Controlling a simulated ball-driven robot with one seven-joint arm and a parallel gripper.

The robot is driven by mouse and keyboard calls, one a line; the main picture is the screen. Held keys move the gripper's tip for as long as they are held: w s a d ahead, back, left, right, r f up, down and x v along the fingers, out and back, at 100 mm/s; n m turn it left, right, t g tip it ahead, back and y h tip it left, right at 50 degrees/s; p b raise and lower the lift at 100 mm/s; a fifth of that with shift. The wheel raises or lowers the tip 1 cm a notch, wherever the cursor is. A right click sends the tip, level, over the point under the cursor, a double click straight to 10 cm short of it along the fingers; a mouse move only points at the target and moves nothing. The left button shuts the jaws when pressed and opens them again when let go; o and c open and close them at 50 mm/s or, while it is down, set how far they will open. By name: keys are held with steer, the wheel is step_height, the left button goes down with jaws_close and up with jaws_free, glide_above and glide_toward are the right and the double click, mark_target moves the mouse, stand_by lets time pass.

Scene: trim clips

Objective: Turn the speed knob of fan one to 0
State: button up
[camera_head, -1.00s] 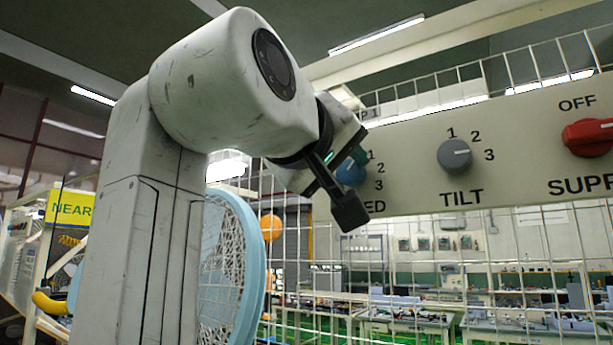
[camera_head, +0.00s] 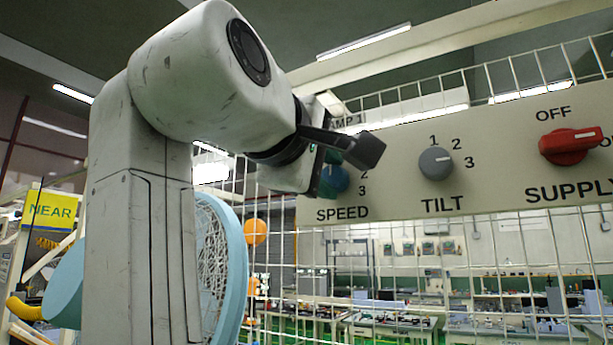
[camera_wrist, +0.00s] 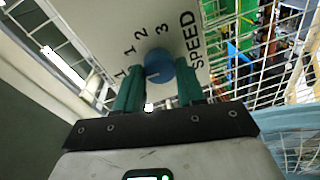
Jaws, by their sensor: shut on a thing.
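The blue speed knob (camera_head: 335,181) is on the beige panel (camera_head: 400,205) above the word SPEED. My gripper (camera_wrist: 158,91) has its green fingers on either side of the knob, shut on it, in the wrist view (camera_wrist: 160,67). A pale mark on the knob points left in that view, below the numeral 1 of its scale. The 2 and 3 of the scale are readable; no 0 can be seen, and part of the scale is covered by a finger. The panel's name is partly hidden; it ends in "AMP 1".
The grey TILT knob (camera_head: 436,163) and red SUPPLY switch (camera_head: 570,146) are to the right on the same panel. A white wire mesh (camera_head: 440,235) spreads around the panel. A light-blue fan with a white guard (camera_head: 212,260) stands behind my arm, lower left.

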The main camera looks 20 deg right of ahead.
steer(key=shift+f+n, duration=0.1)
steer(key=shift+n, duration=0.2)
steer(key=o, duration=1)
steer(key=shift+o, duration=0.2)
steer(key=shift+a, duration=0.1)
steer(key=b+v, duration=0.3)
steer(key=v, duration=0.7)
steer(key=shift+s+a, duration=0.25)
